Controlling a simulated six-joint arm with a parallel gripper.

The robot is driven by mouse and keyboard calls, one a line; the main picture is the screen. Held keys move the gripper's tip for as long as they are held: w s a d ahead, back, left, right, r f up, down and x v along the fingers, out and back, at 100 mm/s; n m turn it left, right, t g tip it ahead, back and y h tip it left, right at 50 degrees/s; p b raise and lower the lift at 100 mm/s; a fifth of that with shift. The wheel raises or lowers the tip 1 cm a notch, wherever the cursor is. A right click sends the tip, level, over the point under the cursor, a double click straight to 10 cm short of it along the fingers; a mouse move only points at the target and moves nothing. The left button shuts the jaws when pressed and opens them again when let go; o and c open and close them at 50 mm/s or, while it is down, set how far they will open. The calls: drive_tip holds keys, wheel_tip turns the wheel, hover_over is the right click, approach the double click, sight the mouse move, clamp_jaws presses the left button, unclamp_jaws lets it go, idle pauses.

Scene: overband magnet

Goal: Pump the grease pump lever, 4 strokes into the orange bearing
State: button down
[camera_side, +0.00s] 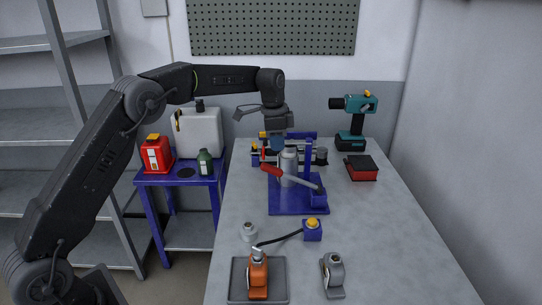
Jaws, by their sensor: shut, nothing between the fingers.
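The grease pump stands on a blue base plate (287,207), with a grey cylinder (289,163) upright on it. Its lever (301,182) is a grey rod with a red handle (271,171); it slopes up to the left from a blue bracket at the right. The orange bearing (258,278) sits on a grey plate near the front, with a fitting on top. A black hose (279,239) runs to that fitting. My gripper (278,144) is shut and empty, pointing down near the cylinder top, above the red handle. Contact with the pump cannot be told.
A grey bearing (333,273) stands right of the orange one. A blue block with a yellow top (312,232) and a small grey part (249,232) lie between pump and bearings. A teal drill (354,118) and red-black box (361,168) are at right. The front-right table is clear.

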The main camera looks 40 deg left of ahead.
sight(269, 165)
drive_tip(key=shift+s+a+f, duration=0.2)
drive_tip(key=shift+f, duration=0.5)
drive_tip(key=shift+s+a+f, duration=0.2)
drive_tip(key=shift+f, duration=0.5)
drive_tip(key=shift+s+a+f, duration=0.2)
drive_tip(key=shift+f, duration=0.5)
drive_tip(key=shift+s+a+f+t+h, duration=0.3)
drive_tip(key=shift+s+a+f+h, duration=0.1)
drive_tip(key=shift+f, duration=0.2)
wheel_tip(269, 165, down, 8)
drive_tip(key=s+a, duration=0.2)
drive_tip(key=shift+r, duration=0.25)
